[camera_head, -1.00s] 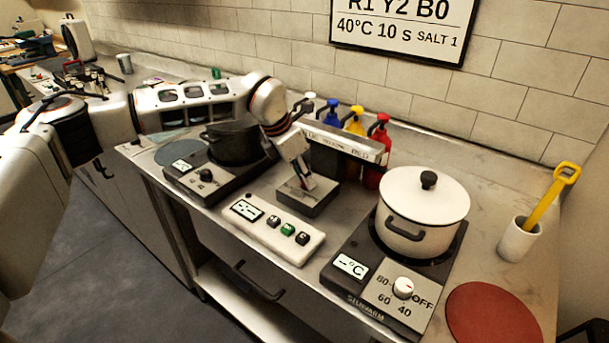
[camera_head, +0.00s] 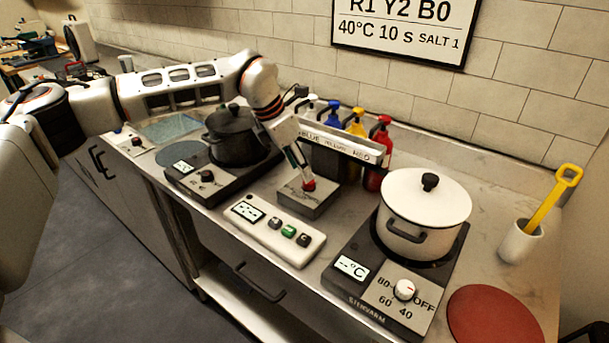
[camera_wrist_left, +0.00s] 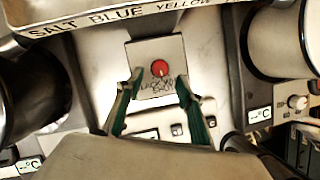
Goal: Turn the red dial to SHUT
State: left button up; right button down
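The red dial (camera_wrist_left: 160,68) sits on a grey metal box with lettering too blurred to read. In the head view the red dial (camera_head: 309,185) shows on top of the low box (camera_head: 311,203), under the dispenser bar. My left gripper (camera_wrist_left: 160,84) points down at it; its two green-sided fingers are apart with nothing between them, just short of the dial on the picture's lower side. In the head view my left gripper (camera_head: 304,177) hangs close above the box; contact cannot be told. My right gripper is in neither view.
The labelled dispenser bar (camera_head: 342,142) stands right behind the box, with blue, yellow and red pump bottles behind it. A dark pot (camera_head: 233,137) is to the left, a white pot (camera_head: 423,220) to the right. A button panel (camera_head: 275,231) lies in front.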

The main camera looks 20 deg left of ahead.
pick_arm(q)
jog(key=v, duration=0.7)
jog(key=shift+s, duration=0.15)
